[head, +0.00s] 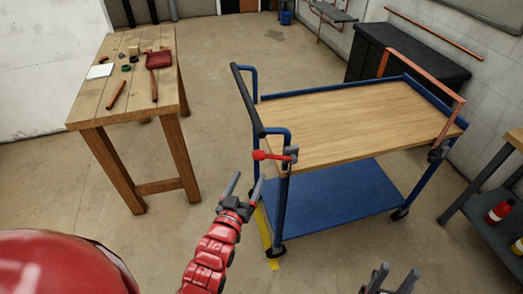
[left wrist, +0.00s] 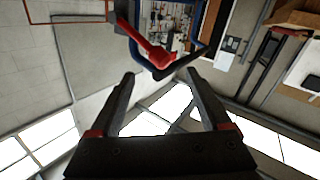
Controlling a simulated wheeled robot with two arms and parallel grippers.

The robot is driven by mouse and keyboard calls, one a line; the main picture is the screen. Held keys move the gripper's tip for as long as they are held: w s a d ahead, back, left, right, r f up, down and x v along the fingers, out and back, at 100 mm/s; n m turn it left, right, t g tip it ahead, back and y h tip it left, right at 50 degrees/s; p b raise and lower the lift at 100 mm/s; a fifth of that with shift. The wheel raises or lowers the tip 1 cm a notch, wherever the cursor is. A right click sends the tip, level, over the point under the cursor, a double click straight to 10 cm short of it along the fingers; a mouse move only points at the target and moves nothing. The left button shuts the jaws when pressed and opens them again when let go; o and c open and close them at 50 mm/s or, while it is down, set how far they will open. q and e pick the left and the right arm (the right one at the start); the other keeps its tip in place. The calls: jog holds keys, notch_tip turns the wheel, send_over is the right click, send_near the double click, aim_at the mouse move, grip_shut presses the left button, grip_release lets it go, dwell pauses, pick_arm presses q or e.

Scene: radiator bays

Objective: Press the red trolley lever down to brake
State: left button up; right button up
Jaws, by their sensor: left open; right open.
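The blue trolley (head: 330,185) has a wooden top. At its near left corner, a red lever (head: 272,155) with a round knob sticks out leftward, about level, from a grey bracket (head: 291,155). My left gripper (head: 245,183) is open and empty, below and left of the lever and apart from it. In the left wrist view the red lever (left wrist: 145,42) shows beyond the open fingertips (left wrist: 160,74), its knob near the gap between them. My right gripper (head: 398,270) is open and empty at the bottom edge, in front of the trolley.
A wooden table (head: 130,80) with a red pouch and small tools stands at the left. The trolley's black push handle (head: 247,98) rises above the lever. A dark cabinet (head: 405,68) and a shelf with red and yellow bottles are at the right. Floor between table and trolley is clear.

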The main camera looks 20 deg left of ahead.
aim_at(275, 157)
pick_arm(q)
jog(key=w+p, duration=0.3)
jog(key=w, duration=1)
jog(key=shift+a, duration=0.1)
grip_shut()
